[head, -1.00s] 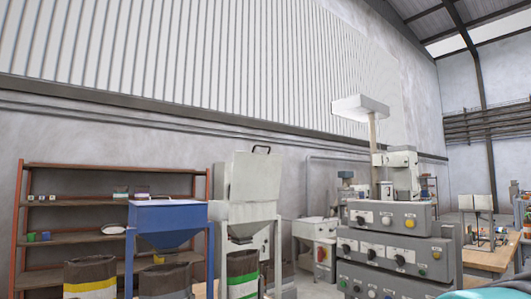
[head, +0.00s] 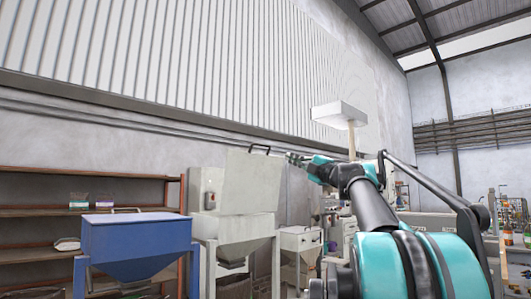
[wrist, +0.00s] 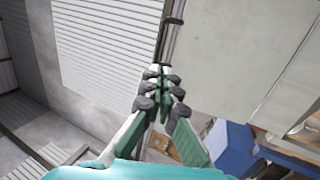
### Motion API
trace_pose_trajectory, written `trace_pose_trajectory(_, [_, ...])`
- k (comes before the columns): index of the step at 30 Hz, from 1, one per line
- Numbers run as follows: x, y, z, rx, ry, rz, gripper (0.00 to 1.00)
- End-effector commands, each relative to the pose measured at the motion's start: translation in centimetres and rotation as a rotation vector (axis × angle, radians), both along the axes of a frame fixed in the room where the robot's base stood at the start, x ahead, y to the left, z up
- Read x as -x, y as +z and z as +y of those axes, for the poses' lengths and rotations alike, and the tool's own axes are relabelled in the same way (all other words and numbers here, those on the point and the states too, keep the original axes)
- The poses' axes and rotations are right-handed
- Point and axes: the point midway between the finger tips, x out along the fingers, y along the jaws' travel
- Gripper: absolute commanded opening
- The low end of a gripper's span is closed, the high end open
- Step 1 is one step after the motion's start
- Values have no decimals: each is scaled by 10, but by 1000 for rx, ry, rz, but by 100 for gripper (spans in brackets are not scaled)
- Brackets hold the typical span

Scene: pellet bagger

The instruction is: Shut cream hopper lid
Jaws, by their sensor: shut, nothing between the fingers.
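The cream hopper (head: 236,228) stands with its lid (head: 250,182) raised nearly upright. A dark handle (head: 260,149) is on the lid's top edge. My gripper (head: 290,156) is just right of the lid's upper edge, shut and empty. In the wrist view the closed fingertips (wrist: 161,74) point toward the lid's edge, and the pale lid panel (wrist: 235,45) fills the upper right. The dark handle (wrist: 172,20) shows just beyond the fingertips. I cannot tell whether the fingers touch the lid.
A blue hopper (head: 135,240) stands left of the cream one, its top covered. Shelving (head: 40,190) is behind it. A cream machine (head: 300,240) stands behind to the right. A white overhead box on a post (head: 340,112) rises behind my arm. The blue hopper also shows in the wrist view (wrist: 232,150).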

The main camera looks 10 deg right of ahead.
Motion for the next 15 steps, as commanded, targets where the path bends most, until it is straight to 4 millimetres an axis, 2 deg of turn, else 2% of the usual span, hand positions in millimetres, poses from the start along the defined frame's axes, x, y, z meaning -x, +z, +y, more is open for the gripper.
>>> trace_pose_trajectory(5, [-6,7,9,11,14,-5,0])
trace_pose_trajectory(15, [-54,30,43,10,13,-3,0])
